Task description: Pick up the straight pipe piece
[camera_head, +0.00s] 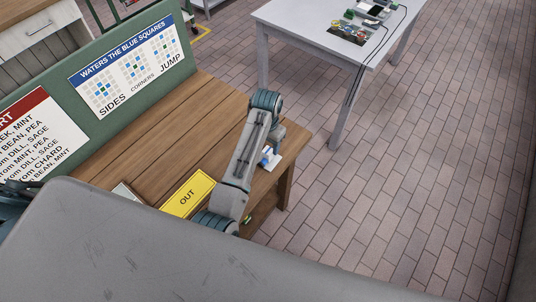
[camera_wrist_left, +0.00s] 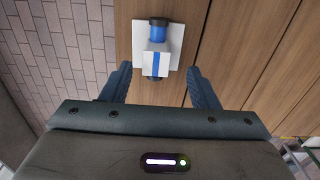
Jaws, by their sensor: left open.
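A small white piece with a blue band (camera_wrist_left: 155,62) is in the left wrist view, on or over a white square plate (camera_wrist_left: 174,82) on the wooden table. A blue round part with a dark rim shows at its far end. It looks like the straight pipe piece, but I cannot be sure. In the head view the blue-and-white piece (camera_head: 266,157) is partly hidden by my left arm, near the table's right edge. My left gripper (camera_wrist_left: 157,84) is open, with its fingers on either side of the piece's near end, apart from it. My right gripper does not show.
A yellow OUT card (camera_head: 187,197) lies on the wooden table (camera_head: 160,140), left of my arm. A green board (camera_head: 130,65) with printed sheets stands along its back. A grey table (camera_head: 310,30) with small parts stands beyond. Brick floor lies open on the right.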

